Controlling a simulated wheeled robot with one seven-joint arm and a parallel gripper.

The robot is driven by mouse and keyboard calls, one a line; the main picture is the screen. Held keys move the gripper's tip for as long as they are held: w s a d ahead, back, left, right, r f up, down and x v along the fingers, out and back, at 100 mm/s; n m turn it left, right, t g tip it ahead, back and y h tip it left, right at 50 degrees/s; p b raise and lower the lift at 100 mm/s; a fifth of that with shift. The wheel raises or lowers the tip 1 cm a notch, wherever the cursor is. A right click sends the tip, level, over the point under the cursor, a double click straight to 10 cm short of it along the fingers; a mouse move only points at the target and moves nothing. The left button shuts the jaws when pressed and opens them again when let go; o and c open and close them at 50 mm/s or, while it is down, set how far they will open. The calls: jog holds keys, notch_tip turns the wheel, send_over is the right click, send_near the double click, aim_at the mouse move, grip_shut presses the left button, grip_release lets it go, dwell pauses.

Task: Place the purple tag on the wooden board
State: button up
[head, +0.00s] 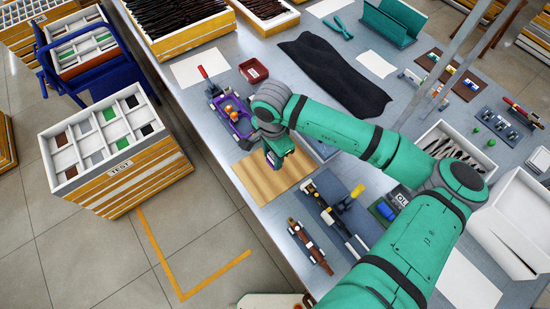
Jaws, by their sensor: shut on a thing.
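The wooden board (262,187) lies flat on the grey table near its left edge, and its upper part is hidden by my wrist and gripper. My gripper (274,159) points down over the upper right part of the board. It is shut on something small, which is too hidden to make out. I cannot make out the purple tag for sure. A purple tray (239,128) with orange pieces sits just beyond the board, to the left of my wrist. I cannot tell the gap between the gripper and the board.
A dark red tray (253,71) and a black cloth (330,73) lie further back. A dark fixture with a yellow handle (348,199) stands right of the board. A brown and white tool (310,246) lies in front.

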jog(key=shift+w+d+f, duration=0.2)
jog(key=shift+w+f, duration=0.45)
jog(key=shift+f, duration=0.2)
jog(key=shift+w+d+f, duration=0.1)
jog(key=shift+w+f, duration=0.1)
jog(key=shift+f, duration=1.5)
jog(key=o, duration=1)
jog(key=shift+f, duration=0.15)
notch_tip(320, 180, up, 12)
jog(key=shift+r, duration=0.2)
